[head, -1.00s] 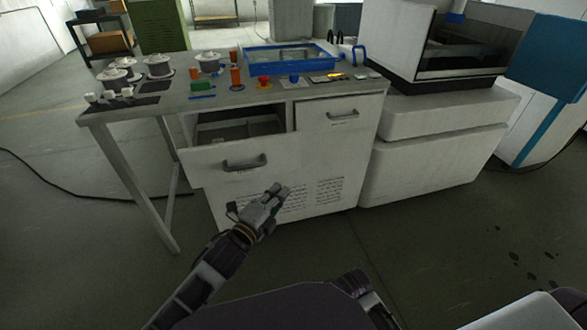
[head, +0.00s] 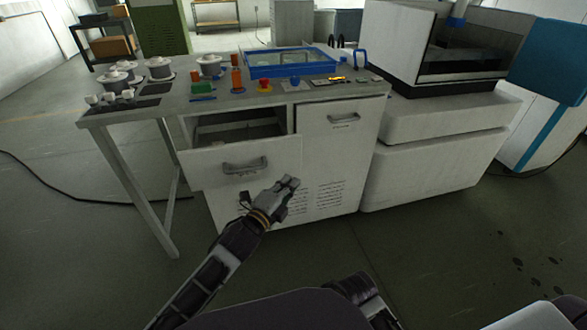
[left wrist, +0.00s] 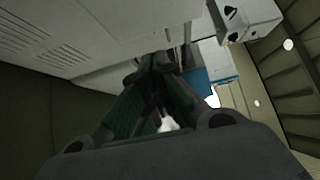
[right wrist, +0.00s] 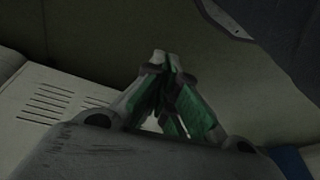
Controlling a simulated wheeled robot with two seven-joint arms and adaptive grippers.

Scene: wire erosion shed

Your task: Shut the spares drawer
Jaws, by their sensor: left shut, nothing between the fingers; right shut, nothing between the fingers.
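The open drawer (head: 240,168) sticks out from the left side of the white cabinet, with a dark bar handle (head: 245,165) on its front. Its inside shows above the front edge and looks mostly empty. My left gripper (head: 292,184) is shut and empty, just right of and below the open drawer's front, before the cabinet's lower panel. Its closed fingers also show in the left wrist view (left wrist: 158,62). My right gripper (right wrist: 165,62) is shut and empty in the right wrist view; its fingers are not seen in the head view.
On the cabinet's worktop (head: 180,103) stand several spools, a blue-rimmed tray (head: 290,70) and a red button (head: 264,84). A large white machine (head: 440,140) adjoins at the right. A black cable (head: 70,197) lies on the floor at left.

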